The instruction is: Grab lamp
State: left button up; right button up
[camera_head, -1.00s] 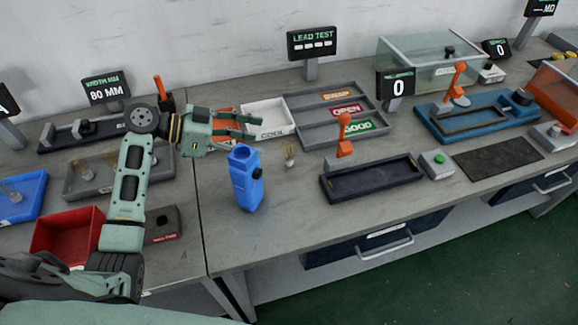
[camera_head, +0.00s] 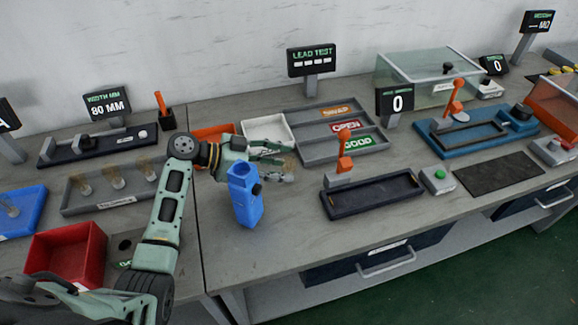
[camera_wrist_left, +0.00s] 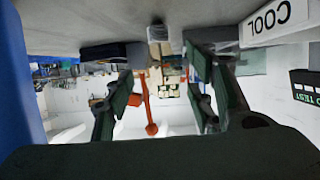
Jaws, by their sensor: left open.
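The lamp (camera_head: 291,162), a small brownish, see-through piece, stands on the bench right of the blue bottle-shaped device (camera_head: 245,195). My left gripper (camera_head: 282,162) is open and low over the bench, its fingers pointing right toward the lamp. The fingers partly cover the lamp in the head view. In the left wrist view, which is upside down, a pale brown and grey piece, apparently the lamp (camera_wrist_left: 161,47), shows between the open fingers of the gripper (camera_wrist_left: 162,82). I cannot tell whether the fingers touch it. My right gripper is out of view.
The blue device stands close in front of my left gripper. A white COOL bin (camera_head: 268,130) and a grey sorting tray (camera_head: 309,157) lie behind. A dark fixture with an orange lever (camera_head: 372,197) is to the right. A red bin (camera_head: 68,252) is at the left.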

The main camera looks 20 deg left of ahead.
pick_arm(q)
jog(key=shift+c, duration=0.2)
jog(key=shift+a, duration=0.1)
jog(key=c, duration=1)
jog(key=shift+r, duration=0.1)
